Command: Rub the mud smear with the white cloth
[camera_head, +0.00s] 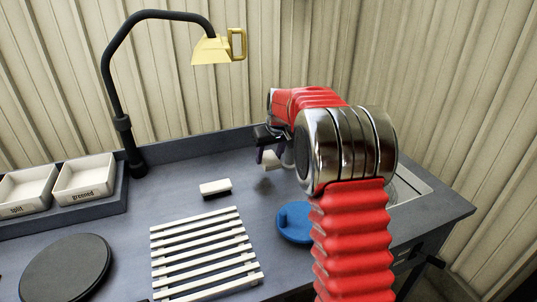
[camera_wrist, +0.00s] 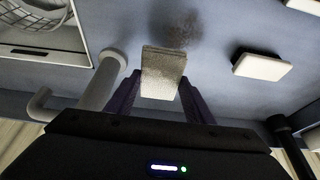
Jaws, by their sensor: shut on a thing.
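The white cloth (camera_wrist: 163,73) is a small pale, speckled block between the purple fingers of my gripper (camera_wrist: 160,84) in the wrist view. My gripper is shut on it. The mud smear (camera_wrist: 180,29) is a dark brown blurred patch on the grey worktop, just beyond the cloth's far edge in the wrist view. I cannot tell whether the cloth touches the worktop. In the head view my gripper (camera_head: 268,145) is over the back of the worktop, with the cloth (camera_head: 270,158) showing pale below it.
A white block with a dark underside (camera_head: 215,187) lies left of my gripper. A grey pipe (camera_wrist: 104,79) stands close beside the cloth, near a sink (camera_wrist: 45,50). A slatted white rack (camera_head: 205,250), blue round thing (camera_head: 294,222) and black lamp post (camera_head: 128,140) stand around.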

